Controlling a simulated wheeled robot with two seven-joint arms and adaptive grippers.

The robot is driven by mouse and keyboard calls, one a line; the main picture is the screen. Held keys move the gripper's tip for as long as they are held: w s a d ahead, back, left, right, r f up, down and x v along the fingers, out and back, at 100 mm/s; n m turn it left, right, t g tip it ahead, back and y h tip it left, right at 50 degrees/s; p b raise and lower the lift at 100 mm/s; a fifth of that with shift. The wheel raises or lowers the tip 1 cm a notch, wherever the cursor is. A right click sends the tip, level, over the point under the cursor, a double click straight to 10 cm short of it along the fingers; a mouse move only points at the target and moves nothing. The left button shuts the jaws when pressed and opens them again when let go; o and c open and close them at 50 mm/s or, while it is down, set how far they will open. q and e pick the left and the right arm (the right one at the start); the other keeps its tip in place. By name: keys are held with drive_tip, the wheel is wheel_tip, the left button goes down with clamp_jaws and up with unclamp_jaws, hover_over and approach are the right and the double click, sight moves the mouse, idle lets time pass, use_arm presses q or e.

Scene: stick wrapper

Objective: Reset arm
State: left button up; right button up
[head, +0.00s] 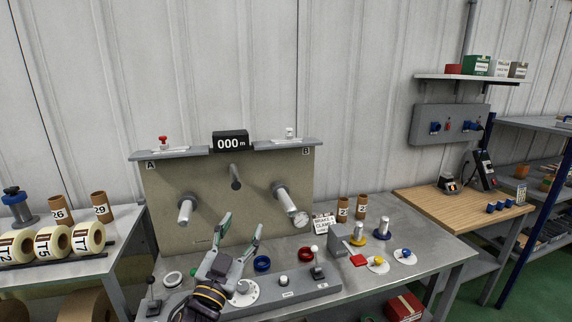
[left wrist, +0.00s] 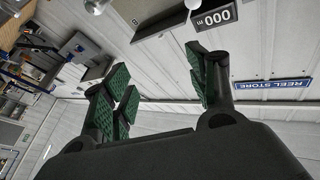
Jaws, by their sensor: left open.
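My left gripper (head: 241,232) is open and empty, raised in front of the beige upright panel (head: 232,208) above the metal bench. Its two green-padded fingers stand apart and point up. In the left wrist view its green finger pads (left wrist: 160,88) also show spread, with nothing between them. The wrist picture is tilted, with the "000 m" counter (left wrist: 214,18) at its top. My right gripper does not show in either view.
The panel carries two light rollers (head: 186,210) (head: 291,204) and a dark peg (head: 235,177). A control strip (head: 290,291) with levers and knobs lies below. Labelled tape rolls (head: 50,242) stand at left.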

use_arm(q)
drive_tip(key=s+a+f+n+g+y, duration=0.25)
drive_tip(key=a+f+g, duration=0.2)
drive_tip(key=f, duration=0.55)
drive_tip(key=s+a+f+n+g+y, duration=0.25)
drive_tip(key=a+f+g+y, duration=0.2)
drive_tip(key=f, duration=0.55)
drive_tip(key=s+a+f+g+h, duration=0.25)
drive_tip(key=s+f+g, duration=0.55)
drive_tip(key=s+f, duration=0.8)
drive_tip(key=s+f+g+y, duration=0.1)
drive_tip(key=s+f, duration=0.1)
drive_tip(key=f, duration=1.4)
drive_tip(key=s+f, duration=0.2)
drive_tip(key=f, duration=1.3)
drive_tip(key=s+a+f, duration=0.3)
drive_tip(key=s+f, duration=0.7)
drive_tip(key=s, duration=0.1)
drive_tip(key=s+a+f+m+g, duration=0.1)
drive_tip(key=s+a+f, duration=0.2)
drive_tip(key=s+f, duration=0.6)
drive_tip(key=shift+s+a+f, duration=0.2)
drive_tip(key=shift+s+f, duration=0.2)
drive_tip(key=shift+s, duration=0.6)
